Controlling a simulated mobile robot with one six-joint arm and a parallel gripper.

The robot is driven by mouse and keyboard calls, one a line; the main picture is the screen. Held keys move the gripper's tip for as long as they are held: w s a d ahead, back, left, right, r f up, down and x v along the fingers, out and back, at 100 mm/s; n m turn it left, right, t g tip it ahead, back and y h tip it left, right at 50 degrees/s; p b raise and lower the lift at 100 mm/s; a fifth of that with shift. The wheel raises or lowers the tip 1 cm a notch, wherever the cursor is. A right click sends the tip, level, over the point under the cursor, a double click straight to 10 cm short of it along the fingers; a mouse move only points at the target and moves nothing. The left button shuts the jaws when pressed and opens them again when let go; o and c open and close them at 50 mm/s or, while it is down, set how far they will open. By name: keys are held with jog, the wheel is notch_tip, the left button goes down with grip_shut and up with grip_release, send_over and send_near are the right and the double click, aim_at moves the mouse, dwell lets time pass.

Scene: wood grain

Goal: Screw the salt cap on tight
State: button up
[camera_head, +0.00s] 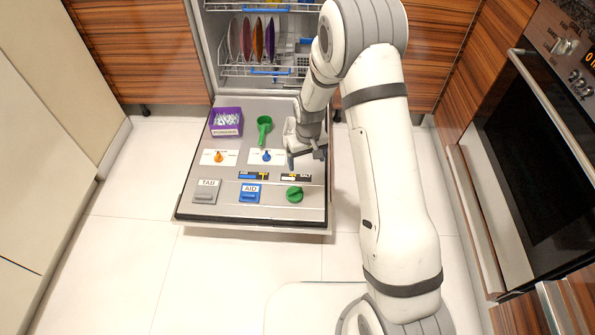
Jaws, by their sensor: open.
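The green round salt cap (295,194) sits at the lower right of the open dishwasher door (226,170), just below a dark strip marked SALT (300,177). The view is too small to tell whether the cap is seated tight or loose. My gripper (306,158) is open above the right part of the door, a little above the cap in the picture and apart from it. Nothing shows between its fingers.
A purple box (226,122) of white pieces and a green scoop (264,130) are on the door's upper part. Below are orange (219,157) and blue (267,156) knobs, then TAB (207,192) and AID (250,193) compartments. An oven (540,130) stands at right.

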jog(key=n+p, duration=0.1)
send_over(294, 190)
notch_tip(294, 190, down, 11)
jog(key=shift+f, duration=0.1)
notch_tip(294, 190, down, 8)
jog(key=b, duration=0.2)
jog(key=shift+b, duration=0.3)
jog(key=shift+c, duration=0.2)
